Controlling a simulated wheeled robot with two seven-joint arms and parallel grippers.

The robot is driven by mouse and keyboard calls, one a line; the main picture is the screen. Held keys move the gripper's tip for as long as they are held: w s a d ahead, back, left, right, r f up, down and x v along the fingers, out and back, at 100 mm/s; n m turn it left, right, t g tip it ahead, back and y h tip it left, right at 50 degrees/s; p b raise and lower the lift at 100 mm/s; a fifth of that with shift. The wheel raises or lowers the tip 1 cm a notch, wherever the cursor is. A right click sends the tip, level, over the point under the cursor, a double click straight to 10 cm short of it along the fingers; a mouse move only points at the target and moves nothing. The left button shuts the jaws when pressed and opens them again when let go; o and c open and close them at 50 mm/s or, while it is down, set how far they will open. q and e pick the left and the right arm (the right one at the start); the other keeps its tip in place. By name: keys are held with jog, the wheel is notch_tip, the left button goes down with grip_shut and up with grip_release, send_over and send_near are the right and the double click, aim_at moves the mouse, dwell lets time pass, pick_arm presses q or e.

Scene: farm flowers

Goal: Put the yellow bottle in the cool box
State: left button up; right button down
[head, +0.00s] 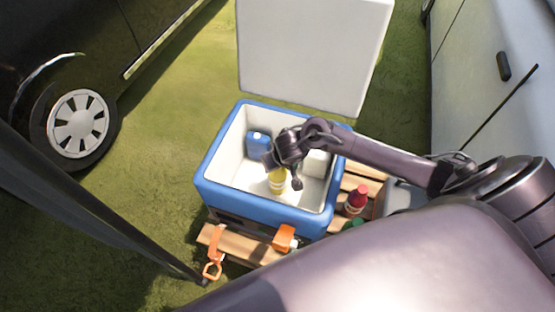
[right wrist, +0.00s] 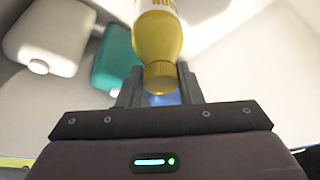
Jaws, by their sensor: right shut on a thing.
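The yellow bottle (head: 277,181) is inside the opening of the blue and white cool box (head: 262,209) in the head view. My right gripper (head: 283,172) reaches into the box from the right and is shut on the bottle. In the right wrist view the bottle (right wrist: 160,40) has its yellow cap toward the gripper, between the fingers (right wrist: 160,88). Whether the bottle touches the box floor cannot be told. My left gripper does not show.
A blue container (head: 258,143) stands at the box's back left. The white lid (head: 313,50) stands open behind. A red-capped bottle (head: 357,198) is right of the box on a wooden slatted surface (head: 240,245). Orange latches (head: 284,238) are in front. Vehicles flank the grass.

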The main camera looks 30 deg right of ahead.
jog(key=c, duration=1)
grip_release()
jog(key=shift+o, duration=0.2)
jog(key=shift+s+r, duration=0.1)
jog(key=shift+r, duration=0.05)
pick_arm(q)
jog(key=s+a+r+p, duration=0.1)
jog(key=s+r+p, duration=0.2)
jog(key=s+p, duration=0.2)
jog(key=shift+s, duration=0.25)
pick_arm(e)
jog(key=v, duration=1.1)
jog(key=shift+r, duration=0.35)
jog(key=shift+s, duration=0.1)
